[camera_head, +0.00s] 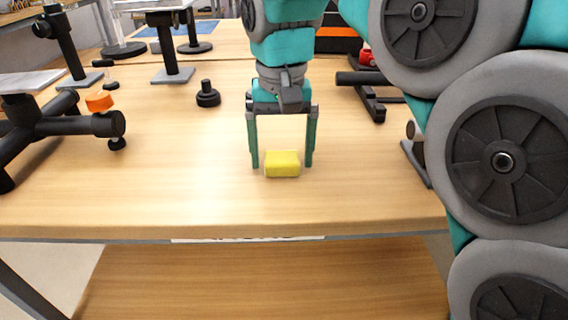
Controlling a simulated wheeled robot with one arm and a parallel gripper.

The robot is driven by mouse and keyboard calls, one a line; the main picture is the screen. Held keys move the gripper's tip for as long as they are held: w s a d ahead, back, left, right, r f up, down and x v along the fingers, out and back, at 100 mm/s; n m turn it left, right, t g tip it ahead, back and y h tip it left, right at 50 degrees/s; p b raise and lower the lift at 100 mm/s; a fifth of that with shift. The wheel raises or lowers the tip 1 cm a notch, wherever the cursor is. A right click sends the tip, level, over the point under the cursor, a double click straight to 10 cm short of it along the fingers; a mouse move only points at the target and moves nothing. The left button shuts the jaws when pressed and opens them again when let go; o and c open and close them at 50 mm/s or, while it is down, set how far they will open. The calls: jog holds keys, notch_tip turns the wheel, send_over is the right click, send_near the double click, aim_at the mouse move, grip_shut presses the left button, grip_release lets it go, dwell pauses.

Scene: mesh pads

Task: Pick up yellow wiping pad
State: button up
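The yellow wiping pad (282,164) is a small block lying flat on the wooden table, near its front edge. My gripper (282,163) points down over the pad. Its two teal fingers are spread wide, one to the left and one to the right of the pad. A gap shows between the pad and each finger, clearer on the right. The fingertips look near table height, but I cannot tell whether they touch the surface.
A black stand with an orange knob (99,101) is at the left. A small black knob-shaped piece (207,94) stands behind the gripper to the left. Black stand parts (372,104) lie at the right, beside my arm. The table (160,190) is clear around the pad.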

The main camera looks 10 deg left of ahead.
aim_at(282, 156)
jog(key=c, duration=1.3)
jog(key=shift+o, duration=0.2)
jog(key=shift+r, duration=0.2)
jog(key=shift+w+r, duration=0.1)
jog(key=shift+r, duration=1.45)
jog(key=s+d, duration=0.4)
jog(key=s, duration=0.3)
jog(key=s+d+r, duration=0.1)
jog(key=s+d, duration=0.3)
jog(key=s, duration=0.3)
jog(key=shift+r, duration=0.3)
